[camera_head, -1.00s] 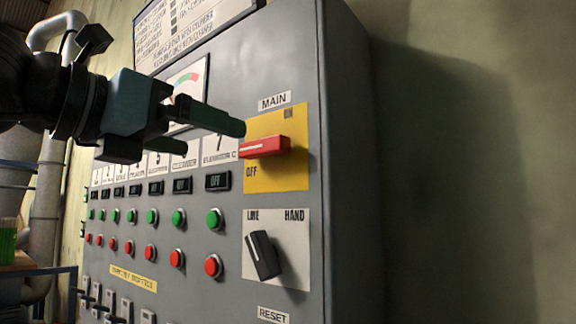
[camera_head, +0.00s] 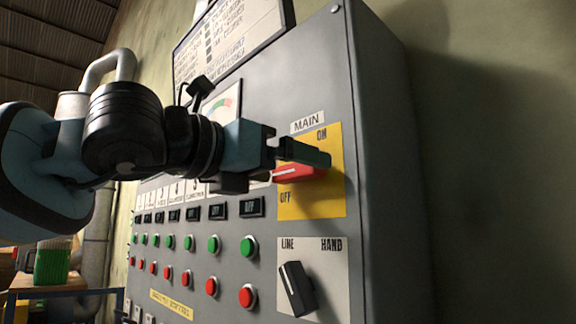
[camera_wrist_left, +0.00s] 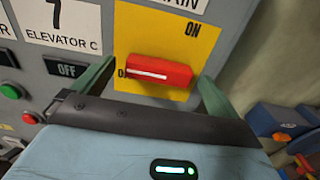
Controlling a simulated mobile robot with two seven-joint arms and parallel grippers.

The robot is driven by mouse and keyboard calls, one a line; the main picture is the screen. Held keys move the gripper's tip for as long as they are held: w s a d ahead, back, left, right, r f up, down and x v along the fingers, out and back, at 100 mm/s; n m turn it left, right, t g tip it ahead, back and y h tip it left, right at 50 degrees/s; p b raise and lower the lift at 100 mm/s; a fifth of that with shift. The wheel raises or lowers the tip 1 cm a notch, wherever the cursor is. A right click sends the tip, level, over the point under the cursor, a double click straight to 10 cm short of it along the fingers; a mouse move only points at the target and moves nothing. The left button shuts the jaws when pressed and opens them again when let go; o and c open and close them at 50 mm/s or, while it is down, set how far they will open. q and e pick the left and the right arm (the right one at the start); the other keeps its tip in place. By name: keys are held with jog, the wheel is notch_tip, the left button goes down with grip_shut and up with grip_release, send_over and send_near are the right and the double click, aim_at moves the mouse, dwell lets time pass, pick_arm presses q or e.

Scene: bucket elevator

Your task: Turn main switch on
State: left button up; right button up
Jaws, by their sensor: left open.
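The main switch is a red handle (camera_head: 300,173) on a yellow plate (camera_head: 322,204) under a MAIN label. Its white line runs roughly level and points left toward the OFF mark; ON is at the upper right. My left gripper (camera_head: 293,163) is open at the switch, one finger passing in front of the handle in the head view. In the left wrist view, the red handle (camera_wrist_left: 160,72) lies between the two spread green fingers, one on each side. I cannot tell whether either finger touches it. My right gripper is not in view.
A black LINE/HAND selector (camera_head: 297,289) sits below on a white plate. Rows of green buttons (camera_head: 249,246) and red buttons (camera_head: 247,296) are to its left. The grey cabinet (camera_head: 385,180) ends on the right, with open wall beyond.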

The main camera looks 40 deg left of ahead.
pick_arm(q)
jog(key=shift+w, duration=0.8)
jog(key=shift+c, duration=0.5)
jog(key=c, duration=0.9)
